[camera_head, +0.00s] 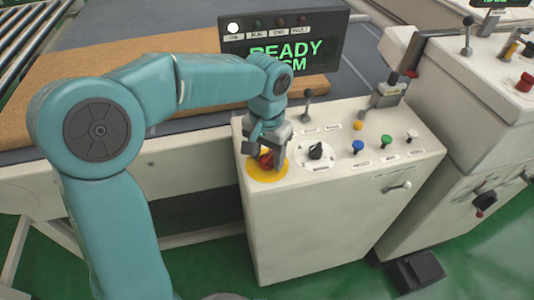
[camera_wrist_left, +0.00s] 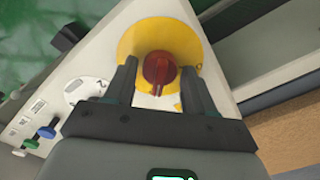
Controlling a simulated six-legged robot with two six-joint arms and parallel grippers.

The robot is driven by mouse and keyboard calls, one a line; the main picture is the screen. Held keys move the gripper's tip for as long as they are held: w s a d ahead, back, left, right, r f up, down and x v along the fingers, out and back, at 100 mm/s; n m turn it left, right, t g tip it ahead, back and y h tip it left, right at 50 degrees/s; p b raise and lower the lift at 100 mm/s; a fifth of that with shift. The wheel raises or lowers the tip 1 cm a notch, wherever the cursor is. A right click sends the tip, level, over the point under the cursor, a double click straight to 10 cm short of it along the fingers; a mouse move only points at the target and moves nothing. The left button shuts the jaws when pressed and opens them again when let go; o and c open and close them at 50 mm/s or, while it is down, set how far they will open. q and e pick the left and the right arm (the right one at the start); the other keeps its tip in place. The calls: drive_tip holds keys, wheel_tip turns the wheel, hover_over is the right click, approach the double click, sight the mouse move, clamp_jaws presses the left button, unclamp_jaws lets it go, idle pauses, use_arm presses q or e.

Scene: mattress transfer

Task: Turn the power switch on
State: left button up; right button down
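The power switch is a red rotary knob (camera_head: 266,160) on a round yellow plate (camera_head: 268,172), at the left end of the white control box's top. It also shows in the left wrist view as a red knob (camera_wrist_left: 158,68) on the yellow plate (camera_wrist_left: 136,40). My left gripper (camera_head: 262,153) is directly over the knob. In the left wrist view its two dark fingers (camera_wrist_left: 159,80) are apart, one on each side of the knob, with gaps between them and it. The display (camera_head: 285,52) reads "READY" with a lit white lamp. My right gripper is in neither view.
The white control box (camera_head: 320,220) also carries a black selector knob (camera_head: 316,151), a lever (camera_head: 307,105) and blue, green and white buttons (camera_head: 358,146). A brown mattress (camera_head: 60,90) lies on the conveyor behind my left arm. Another white machine (camera_head: 450,110) stands at right.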

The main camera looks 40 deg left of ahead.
sight(267, 155)
use_arm(q)
drive_tip(key=shift+o, duration=0.3)
wheel_tip(267, 155, up, 16)
drive_tip(key=p, duration=0.2)
drive_tip(key=shift+r+p, duration=0.15)
drive_tip(key=shift+p, duration=0.25)
drive_tip(key=shift+s, duration=0.1)
